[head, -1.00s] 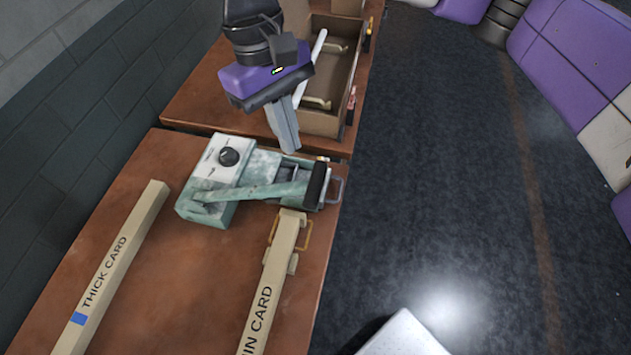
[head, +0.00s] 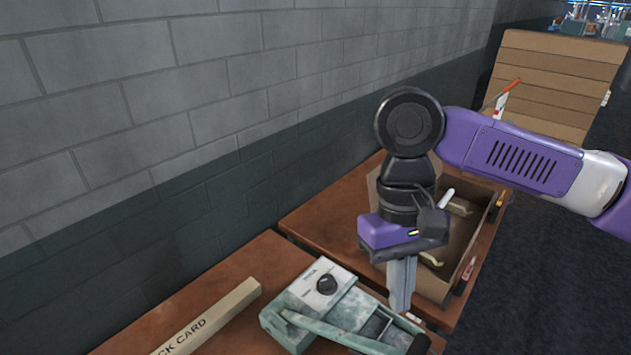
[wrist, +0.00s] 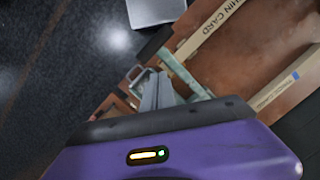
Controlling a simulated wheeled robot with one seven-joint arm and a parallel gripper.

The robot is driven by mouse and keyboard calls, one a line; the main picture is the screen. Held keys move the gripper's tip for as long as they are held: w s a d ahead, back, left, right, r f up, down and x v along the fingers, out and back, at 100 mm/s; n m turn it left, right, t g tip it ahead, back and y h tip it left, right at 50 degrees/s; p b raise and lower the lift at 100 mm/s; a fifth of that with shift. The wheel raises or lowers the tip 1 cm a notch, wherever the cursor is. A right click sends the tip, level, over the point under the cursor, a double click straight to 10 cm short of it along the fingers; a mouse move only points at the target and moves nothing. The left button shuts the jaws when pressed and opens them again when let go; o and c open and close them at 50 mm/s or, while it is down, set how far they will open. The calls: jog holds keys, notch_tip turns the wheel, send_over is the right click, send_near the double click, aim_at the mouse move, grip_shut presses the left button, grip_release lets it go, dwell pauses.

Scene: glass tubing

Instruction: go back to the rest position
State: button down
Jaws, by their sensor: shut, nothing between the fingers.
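My gripper (head: 401,287) points down with its fingers together and nothing between them. In the head view it hangs beside the far right end of the pale green machine, in front of the cardboard box; I cannot tell its exact height. In the wrist view my gripper (wrist: 156,88) shows as two grey fingers side by side, with the green machine partly hidden behind them. My purple arm crosses the upper right of the head view.
The green machine (head: 345,310) with a black knob sits on a brown table (head: 232,290). A THICK CARD bar (head: 215,318) lies left of it. An open cardboard box (head: 462,235) stands behind. In the wrist view a THIN CARD bar (wrist: 205,32) lies near. Dark floor is clear at right.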

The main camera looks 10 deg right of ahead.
jog(key=w+a+r+m+t+y, duration=0.1)
jog(key=w+a+t+y, duration=0.4)
jog(key=a, duration=1)
jog(key=a+r+t+y, duration=0.2)
jog(key=a+t+y, duration=0.4)
jog(key=a+y, duration=0.65)
jog(key=s+d+f+m+t+h, duration=0.75)
jog(key=s+d+f+h, duration=0.25)
jog(key=d+f+h, duration=0.4)
jog(key=s+d+f+n+h+b, duration=0.1)
jog(key=s+d+f+n, duration=0.1)
jog(key=s+d+n, duration=0.2)
jog(key=s+d+f+n+h+b, duration=0.1)
jog(key=s+d+n, duration=0.3)
jog(key=s+d, duration=0.5)
jog(key=s+f+g+h, duration=0.1)
jog(key=s, duration=0.6)
jog(key=shift+s+d+f, duration=0.15)
jog(key=shift+s+d, duration=0.2)
jog(key=shift+s, duration=0.05)
